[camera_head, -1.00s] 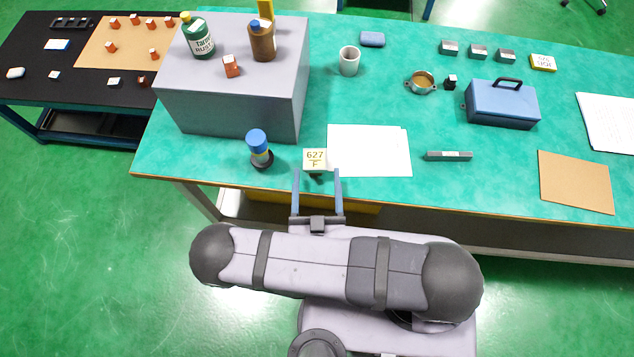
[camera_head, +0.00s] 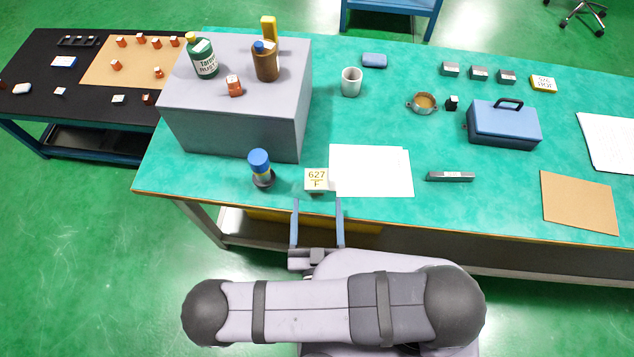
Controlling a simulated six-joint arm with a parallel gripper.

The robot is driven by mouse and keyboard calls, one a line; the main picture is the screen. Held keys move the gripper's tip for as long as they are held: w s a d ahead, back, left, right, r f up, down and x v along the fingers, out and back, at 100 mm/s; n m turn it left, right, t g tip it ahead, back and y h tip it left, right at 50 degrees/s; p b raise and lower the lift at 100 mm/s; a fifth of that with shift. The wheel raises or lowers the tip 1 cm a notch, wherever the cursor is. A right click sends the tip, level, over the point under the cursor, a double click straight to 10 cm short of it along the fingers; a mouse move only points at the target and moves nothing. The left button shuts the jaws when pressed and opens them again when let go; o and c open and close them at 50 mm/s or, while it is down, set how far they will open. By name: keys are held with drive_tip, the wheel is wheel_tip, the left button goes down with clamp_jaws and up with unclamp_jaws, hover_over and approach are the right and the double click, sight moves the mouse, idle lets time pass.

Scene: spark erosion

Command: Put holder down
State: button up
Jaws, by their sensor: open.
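A small pale block with a tag reading "627 F" (camera_head: 316,179), which I take to be the holder, stands near the front edge of the green bench (camera_head: 400,120), left of the white sheets. My gripper (camera_head: 318,201) is open and empty. Its two blue fingers are apart, just in front of the tagged block and over the bench's front edge. The block's underside and its contact with the bench are hard to make out.
A blue-capped item on a dark round base (camera_head: 261,166) stands close to the left. A grey box (camera_head: 240,115) carries bottles behind it. White sheets (camera_head: 370,172) lie to the right, then a grey bar (camera_head: 450,176). The blue case (camera_head: 503,127) stands farther right.

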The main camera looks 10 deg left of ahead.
sight(316, 185)
drive_tip(key=shift+w+a, duration=0.1)
drive_tip(key=shift+w, duration=0.65)
drive_tip(key=shift+w+a, duration=0.2)
drive_tip(key=shift+w, duration=1.1)
drive_tip(key=shift+w+a, duration=0.15)
drive_tip(key=shift+w, duration=1.15)
drive_tip(key=shift+c, duration=0.3)
drive_tip(key=shift+r, duration=0.1)
clamp_jaws()
drive_tip(key=shift+r, duration=0.1)
